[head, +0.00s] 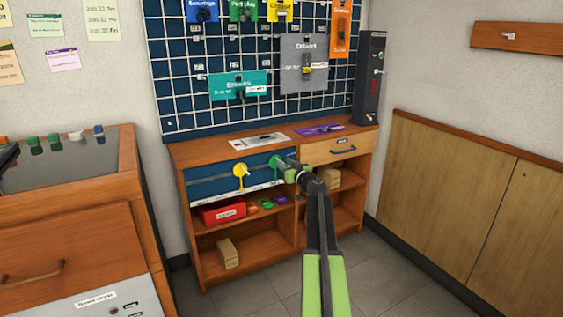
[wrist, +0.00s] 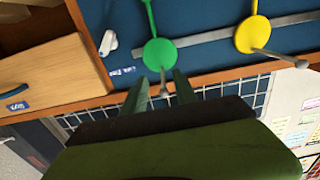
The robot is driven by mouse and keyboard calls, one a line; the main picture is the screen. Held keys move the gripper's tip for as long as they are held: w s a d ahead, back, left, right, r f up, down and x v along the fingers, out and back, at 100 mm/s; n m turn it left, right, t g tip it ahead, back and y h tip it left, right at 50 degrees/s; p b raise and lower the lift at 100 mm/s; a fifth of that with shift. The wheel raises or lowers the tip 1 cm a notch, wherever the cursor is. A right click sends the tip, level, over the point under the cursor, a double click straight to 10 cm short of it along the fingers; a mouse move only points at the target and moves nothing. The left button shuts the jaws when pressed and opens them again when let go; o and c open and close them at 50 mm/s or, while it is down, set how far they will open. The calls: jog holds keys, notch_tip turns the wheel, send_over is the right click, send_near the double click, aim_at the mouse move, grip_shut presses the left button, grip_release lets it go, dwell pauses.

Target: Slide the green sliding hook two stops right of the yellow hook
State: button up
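The green sliding hook (head: 275,161) is a round disc on the blue front panel, to the right of the yellow hook (head: 240,170). In the wrist view the green hook (wrist: 160,54) has a short peg pointing towards my gripper, and the yellow hook (wrist: 252,35) is to its right on the same metal rail (wrist: 208,37). My gripper (head: 287,163) is at the green hook. In the wrist view its two fingers (wrist: 161,90) are apart, with the peg's end between them; I cannot tell whether they touch it. The rail's stops are too small to make out.
A wooden drawer (head: 338,148) is right of the blue panel (head: 208,188). A small white fitting (wrist: 108,42) is on the panel beside the green hook. Shelves below hold a red box (head: 222,212). A dark grid board (head: 185,100) is behind; open floor (head: 375,265) is at right.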

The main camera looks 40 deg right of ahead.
jog(key=v, duration=1.3)
jog(key=shift+s, duration=0.3)
jog(key=shift+w+a, duration=0.1)
